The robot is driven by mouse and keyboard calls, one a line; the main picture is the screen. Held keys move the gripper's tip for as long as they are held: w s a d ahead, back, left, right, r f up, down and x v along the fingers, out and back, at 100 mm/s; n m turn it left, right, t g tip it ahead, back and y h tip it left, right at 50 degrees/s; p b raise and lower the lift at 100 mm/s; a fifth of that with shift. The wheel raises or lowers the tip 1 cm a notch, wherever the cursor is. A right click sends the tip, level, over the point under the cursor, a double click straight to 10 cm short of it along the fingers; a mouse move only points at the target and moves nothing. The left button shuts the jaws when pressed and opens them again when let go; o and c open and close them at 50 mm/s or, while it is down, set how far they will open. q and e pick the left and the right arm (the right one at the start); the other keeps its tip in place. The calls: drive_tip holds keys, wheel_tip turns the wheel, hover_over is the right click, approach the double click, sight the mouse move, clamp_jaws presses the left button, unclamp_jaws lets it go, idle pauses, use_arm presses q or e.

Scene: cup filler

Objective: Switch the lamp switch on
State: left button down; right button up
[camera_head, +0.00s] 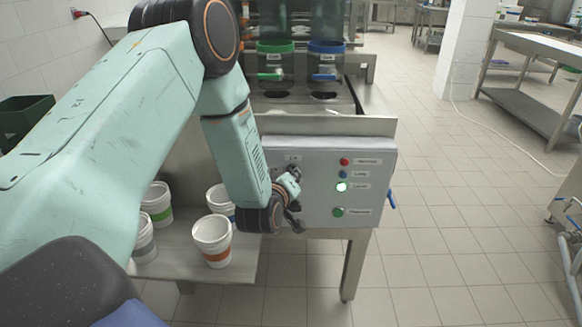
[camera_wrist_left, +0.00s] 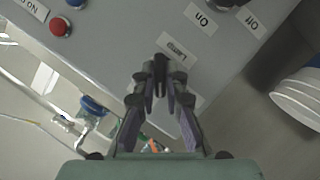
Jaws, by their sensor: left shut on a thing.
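My left gripper (camera_head: 290,186) is at the left part of this front. In the left wrist view, the fingers of my left gripper (camera_wrist_left: 161,75) meet at the panel beside a small label that seems to read "Lamp" (camera_wrist_left: 180,49). My right gripper is in neither view.
The panel also bears a red button (camera_head: 344,161), a blue one (camera_head: 343,174), a lit whitish one (camera_head: 341,187) and a green one (camera_head: 338,212). White cups (camera_head: 212,240) stand on the lower shelf (camera_head: 190,262). A blue handle (camera_head: 391,198) sticks out right.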

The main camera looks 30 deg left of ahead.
use_arm(q)
drive_tip(key=shift+d+m+g+y+p, duration=0.1)
drive_tip(key=shift+m+g+y+p, duration=0.6)
drive_tip(key=shift+m+p, duration=0.6)
drive_tip(key=shift+d+m+g+y+p, duration=0.1)
drive_tip(key=shift+m+g+y+p, duration=0.55)
drive_tip(key=shift+m+p, duration=0.65)
drive_tip(key=c, duration=1.4)
unclamp_jaws()
drive_tip(key=shift+w, duration=0.1)
drive_tip(key=v, duration=1.2)
